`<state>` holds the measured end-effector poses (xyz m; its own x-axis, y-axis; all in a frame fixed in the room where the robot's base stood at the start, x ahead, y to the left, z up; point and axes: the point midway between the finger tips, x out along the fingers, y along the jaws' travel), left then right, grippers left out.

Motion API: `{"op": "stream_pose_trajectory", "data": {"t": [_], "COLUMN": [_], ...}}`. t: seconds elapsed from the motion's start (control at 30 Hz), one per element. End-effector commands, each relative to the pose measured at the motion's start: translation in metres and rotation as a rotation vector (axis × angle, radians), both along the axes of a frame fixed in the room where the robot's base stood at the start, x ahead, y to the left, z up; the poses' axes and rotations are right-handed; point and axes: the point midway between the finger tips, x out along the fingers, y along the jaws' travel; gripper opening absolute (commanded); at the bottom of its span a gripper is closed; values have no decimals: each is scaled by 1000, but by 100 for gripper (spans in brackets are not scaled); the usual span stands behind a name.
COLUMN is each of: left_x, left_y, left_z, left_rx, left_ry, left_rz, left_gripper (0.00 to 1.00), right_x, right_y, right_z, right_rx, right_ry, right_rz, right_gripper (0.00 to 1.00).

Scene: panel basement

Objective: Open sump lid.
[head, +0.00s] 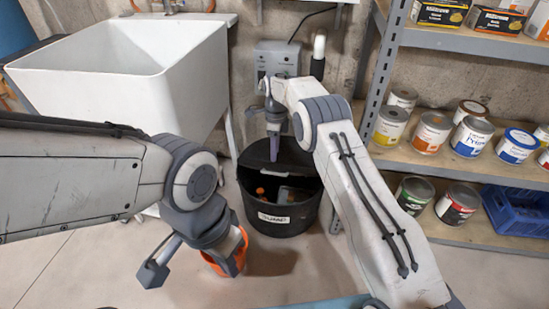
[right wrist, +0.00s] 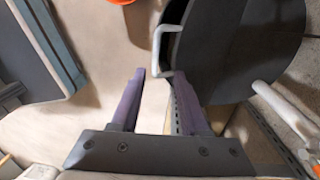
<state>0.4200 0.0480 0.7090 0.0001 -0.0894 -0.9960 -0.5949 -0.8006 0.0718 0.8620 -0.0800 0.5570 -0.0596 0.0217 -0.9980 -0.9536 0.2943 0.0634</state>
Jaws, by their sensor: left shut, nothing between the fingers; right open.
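The sump (head: 272,221) is a black round tub with a white label, on the floor below the wall box. Its dark lid (head: 259,156) shows at the back of the tub and seems tilted up; the exact angle is unclear. Orange and grey things show inside the tub's front. In the right wrist view the lid (right wrist: 250,45) is a large dark disc with a pale U-shaped handle (right wrist: 156,48). My right gripper (head: 275,148) is open above the lid; its fingertips (right wrist: 161,74) are close to the handle's lower end. My left gripper (head: 153,273) is shut and empty, low at left.
A white sink (head: 130,60) stands at back left. An orange bucket (head: 240,252) is partly hidden behind my left gripper. Shelves at right hold several paint cans (head: 433,130) and a blue crate (head: 515,212). A grey control box (head: 277,60) is on the wall. The front floor is mostly clear.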

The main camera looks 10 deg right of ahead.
Motion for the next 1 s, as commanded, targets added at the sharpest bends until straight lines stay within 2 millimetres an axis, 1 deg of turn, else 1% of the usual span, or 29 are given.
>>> {"op": "stream_pose_trajectory", "data": {"t": [0.03,0.13,0.43,0.47,0.5,0.57,0.6,0.67,0.77,0.8,0.87,0.9,0.97,1.0], "left_x": [0,0,0,0,0,0,0,0,0,0,0,0,0,0], "left_y": [0,0,0,0,0,0,0,0,0,0,0,0,0,0], "left_z": [4,6,6,6,6,6,6,6,6,6,6,6,6,6], "left_rx": [0,0,0,0,0,0,0,0,0,0,0,0,0,0], "left_ry": [0,0,0,0,0,0,0,0,0,0,0,0,0,0], "left_rz": [0,0,0,0,0,0,0,0,0,0,0,0,0,0], "left_gripper": [0,0,0,0,0,0,0,0,0,0,0,0,0,0], "right_x": [1,1,1,1,1,0,-2,-8,-30,-43,-67,-87,-118,-140], "right_y": [0,-1,-1,-1,0,2,6,14,36,47,62,71,81,86], "right_z": [9,15,18,18,18,22,27,38,68,83,105,119,137,148], "right_rx": [0,0,-1,-1,0,1,4,9,23,30,41,48,57,64], "right_ry": [-1,-1,0,0,0,-3,-4,-9,-23,-29,-41,-47,-59,-68], "right_rz": [0,0,0,0,2,18,45,112,308,410,581,703,884,1005], "right_gripper": [45,45,45,41,26,3,0,0,0,0,0,0,0,0]}}
